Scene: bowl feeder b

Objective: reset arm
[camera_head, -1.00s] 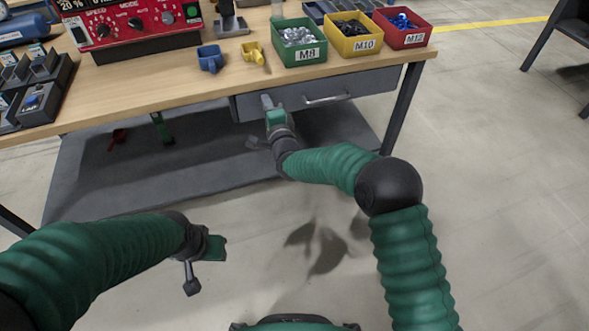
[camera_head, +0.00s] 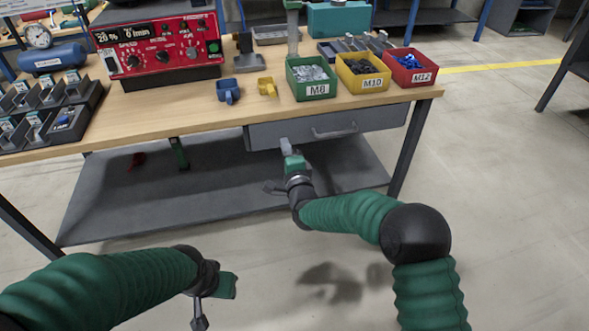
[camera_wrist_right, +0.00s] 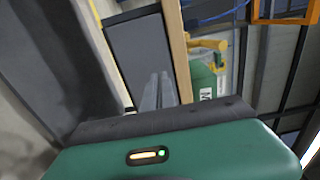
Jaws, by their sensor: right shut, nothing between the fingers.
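My right gripper (camera_head: 287,146) is in front of the grey drawer under the bench, below the front edge of the tabletop. Its fingers are together with nothing between them. In the right wrist view its closed fingers (camera_wrist_right: 158,92) point toward the grey drawer front (camera_wrist_right: 142,50). My left gripper (camera_head: 214,296) is low at the lower left of the head view, in front of the bench and above the floor. Its fingers are too unclear to tell whether they are open.
The wooden bench (camera_head: 180,113) carries a red control box (camera_head: 158,48), a blue scoop (camera_head: 228,91), a yellow scoop (camera_head: 267,87), and green M8 (camera_head: 318,90), yellow M10 (camera_head: 363,84) and red M12 (camera_head: 411,78) bins. A drawer (camera_head: 330,127) and lower shelf (camera_head: 130,205) are below.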

